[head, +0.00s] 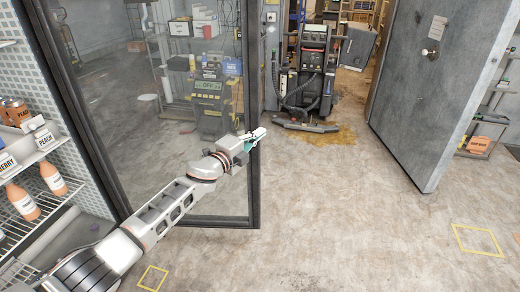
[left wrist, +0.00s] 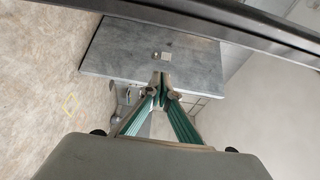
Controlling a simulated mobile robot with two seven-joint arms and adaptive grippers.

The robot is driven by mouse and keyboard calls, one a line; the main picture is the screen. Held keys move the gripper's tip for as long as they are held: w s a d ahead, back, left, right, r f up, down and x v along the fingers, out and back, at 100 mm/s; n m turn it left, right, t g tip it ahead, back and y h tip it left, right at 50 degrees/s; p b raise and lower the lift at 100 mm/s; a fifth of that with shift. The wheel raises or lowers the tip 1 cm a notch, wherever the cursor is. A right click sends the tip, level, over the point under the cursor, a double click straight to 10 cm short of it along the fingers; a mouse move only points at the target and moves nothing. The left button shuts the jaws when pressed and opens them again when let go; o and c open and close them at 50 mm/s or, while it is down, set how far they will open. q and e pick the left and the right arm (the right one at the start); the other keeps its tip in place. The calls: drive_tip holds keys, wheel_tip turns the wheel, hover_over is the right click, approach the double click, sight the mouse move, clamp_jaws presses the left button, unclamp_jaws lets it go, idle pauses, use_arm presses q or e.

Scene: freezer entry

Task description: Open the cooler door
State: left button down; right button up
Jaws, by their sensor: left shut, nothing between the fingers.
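The cooler door is a glass door with a dark frame (head: 254,190) at the left of the head view. It stands swung open, with the cooler's shelves exposed to its left. My left arm crosses in front of the glass. My left gripper (head: 255,137) is at the door's free edge, shut and empty; I cannot tell whether it touches the frame. In the left wrist view its green-sided fingers (left wrist: 161,82) meet at the tips, and a dark bar (left wrist: 200,28), likely the door frame, crosses above them. My right gripper is not in view.
Cooler shelves with bottles (head: 22,201) are at the left. A grey slab door (head: 435,85) stands open at the right and shows in the wrist view (left wrist: 190,62). A dark floor machine (head: 308,75) stands at the back by a brown spill (head: 340,136). The middle floor is clear.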

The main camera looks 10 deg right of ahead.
use_arm(q)
drive_tip(key=s+a+p, duration=0.2)
drive_tip(key=s, duration=0.6)
drive_tip(key=s+a+f+n+y, duration=0.3)
drive_tip(key=s+a+f+n, duration=0.45)
drive_tip(key=f, duration=0.25)
drive_tip(key=s+a+f+n+y, duration=0.3)
drive_tip(key=s+a+f+n, duration=0.3)
drive_tip(key=s+f+n, duration=0.3)
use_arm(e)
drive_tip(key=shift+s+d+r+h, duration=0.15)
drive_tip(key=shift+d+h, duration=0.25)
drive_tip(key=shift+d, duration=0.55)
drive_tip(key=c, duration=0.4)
use_arm(q)
drive_tip(key=s+a+f+n+g+y, duration=0.1)
drive_tip(key=s+a+f+n+y, duration=0.1)
drive_tip(key=s+a+f, duration=0.4)
drive_tip(key=s+a+f+n+g+y, duration=0.1)
drive_tip(key=s+a+f+n+y, duration=0.1)
drive_tip(key=s+a+f+n, duration=0.2)
drive_tip(key=s+a+f, duration=0.3)
drive_tip(key=s+a, duration=0.4)
drive_tip(key=s, duration=0.2)
drive_tip(key=shift+s+a+f+g+y, duration=0.15)
drive_tip(key=shift+a+g+y, duration=0.15)
drive_tip(key=shift+a, duration=0.05)
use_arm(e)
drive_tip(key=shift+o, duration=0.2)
